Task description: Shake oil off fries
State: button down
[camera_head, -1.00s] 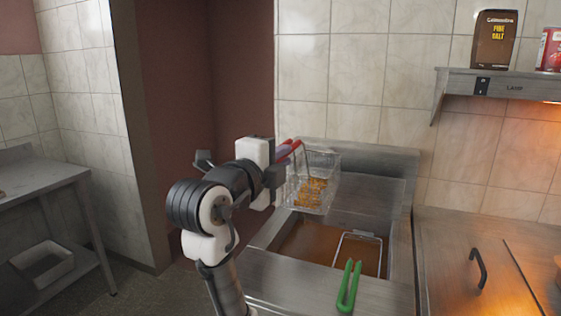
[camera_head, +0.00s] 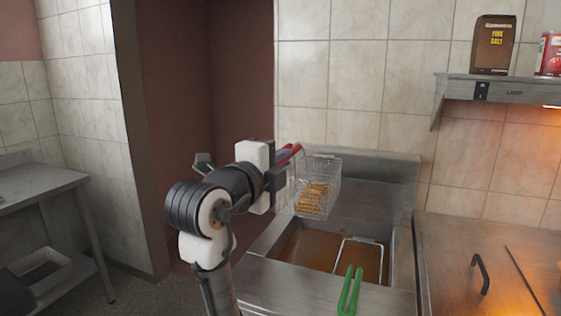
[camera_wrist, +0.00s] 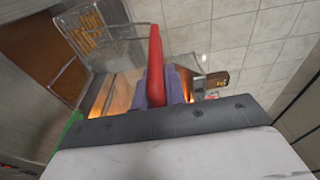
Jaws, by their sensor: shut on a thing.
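A wire fry basket (camera_head: 322,182) hangs above the fryer in the head view, with golden fries (camera_head: 311,198) gathered inside it. My gripper (camera_head: 283,170) is shut on the basket's red handle (camera_head: 291,154). In the wrist view the red handle (camera_wrist: 155,65) stands between the purple finger pads (camera_wrist: 176,84). The basket (camera_wrist: 112,32) with the fries (camera_wrist: 86,33) shows at the upper left there. The fryer (camera_head: 318,246) holds brown oil below the basket, and the basket is clear of the oil.
A second basket with a green handle (camera_head: 349,292) sits in the front right of the fryer. A steel lid or counter with a dark handle (camera_head: 480,273) is to the right. A shelf (camera_head: 500,88) above bears a brown salt bag (camera_head: 493,44) and a red can (camera_head: 549,54).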

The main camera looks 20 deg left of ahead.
notch_tip(320, 180, up, 4)
jog(key=shift+s+f+p, duration=0.1)
jog(key=shift+p, duration=0.85)
notch_tip(320, 180, down, 4)
jog(key=b, duration=0.3)
jog(key=shift+b, duration=0.3)
notch_tip(320, 180, up, 4)
jog(key=p, duration=0.2)
jog(key=shift+p, duration=0.4)
notch_tip(320, 180, down, 4)
jog(key=b, duration=0.3)
jog(key=shift+r+p, duration=0.3)
jog(key=shift+r, duration=0.5)
jog(key=shift+f, duration=0.1)
jog(key=shift+a, duration=0.1)
